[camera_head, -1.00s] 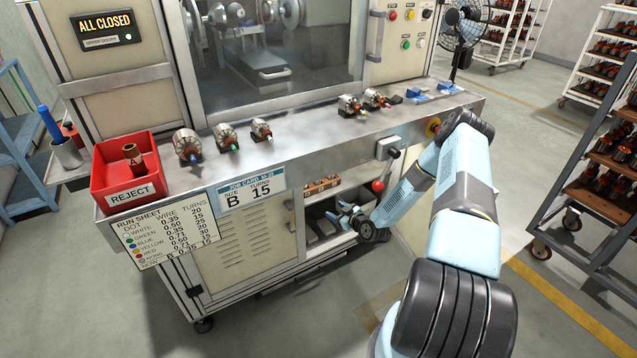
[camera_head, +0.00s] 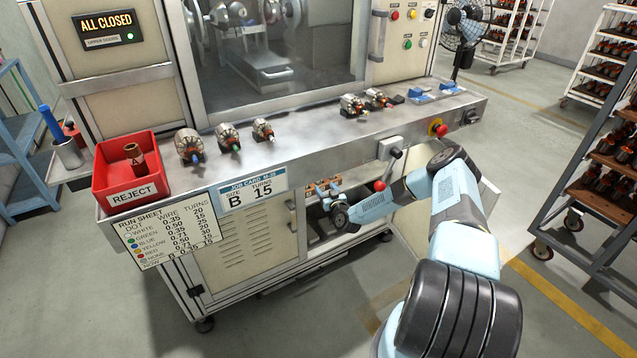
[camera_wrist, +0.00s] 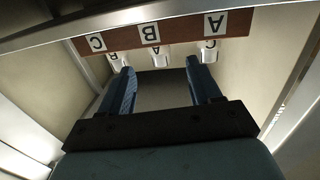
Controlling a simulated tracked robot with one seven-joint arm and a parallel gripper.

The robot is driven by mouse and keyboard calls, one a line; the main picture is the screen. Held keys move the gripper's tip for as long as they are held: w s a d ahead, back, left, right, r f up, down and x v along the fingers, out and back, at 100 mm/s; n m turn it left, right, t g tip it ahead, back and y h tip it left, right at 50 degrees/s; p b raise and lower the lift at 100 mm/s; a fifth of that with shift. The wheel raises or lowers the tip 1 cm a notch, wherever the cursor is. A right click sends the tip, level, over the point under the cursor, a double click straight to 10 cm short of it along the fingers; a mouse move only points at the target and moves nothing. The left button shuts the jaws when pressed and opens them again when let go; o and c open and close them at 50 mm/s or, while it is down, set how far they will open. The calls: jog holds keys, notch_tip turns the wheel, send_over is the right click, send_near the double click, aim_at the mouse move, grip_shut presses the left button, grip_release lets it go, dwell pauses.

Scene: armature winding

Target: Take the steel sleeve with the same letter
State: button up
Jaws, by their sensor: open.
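The job card (camera_head: 252,192) on the machine front reads size B, turns 15. A brown rack (camera_wrist: 180,30) in the open compartment shows upside down in the wrist view, with labels C, B and A from left to right. Three pale steel sleeves sit at it: one by C (camera_wrist: 114,62), one by B (camera_wrist: 160,60), one by A (camera_wrist: 208,54). The middle sleeve shows between the fingertips; I cannot tell the remaining gap.
Compartment walls (camera_wrist: 262,70) stand close on both sides. A red-knobbed lever (camera_head: 379,186) hangs beside my forearm. Several armatures (camera_head: 229,138) lie on the bench above, with a red reject bin (camera_head: 131,195) at left holding a sleeve marked A (camera_head: 136,160).

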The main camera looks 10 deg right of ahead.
aim_at(321, 185)
jog(key=shift+w+a, duration=0.25)
jog(key=shift+w, duration=1.25)
jog(key=shift+w+a, duration=0.2)
jog(key=shift+w, duration=1.25)
jog(key=shift+c, duration=0.4)
jog(key=c, duration=1.1)
